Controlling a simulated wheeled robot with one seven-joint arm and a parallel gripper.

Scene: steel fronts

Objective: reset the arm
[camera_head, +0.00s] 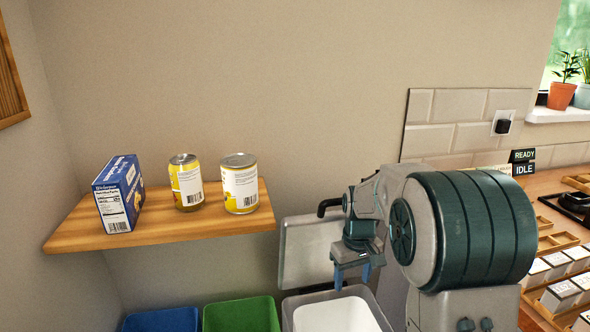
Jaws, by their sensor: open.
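My arm stands at the right of the head view, folded, with a big dark green ribbed drum-shaped link in front. My gripper (352,275) hangs from it, fingers pointing down, apart and empty. It is above the light bin at the lower middle and right of the wooden shelf. Part of the arm behind the drum is hidden.
A wooden shelf (160,232) holds a blue box (118,194) and two yellow cans (187,182) (240,184). Below are a blue bin (160,320), a green bin (241,315) and a grey bin (290,306). A counter (548,190) with trays lies right. The wall above the shelf is clear.

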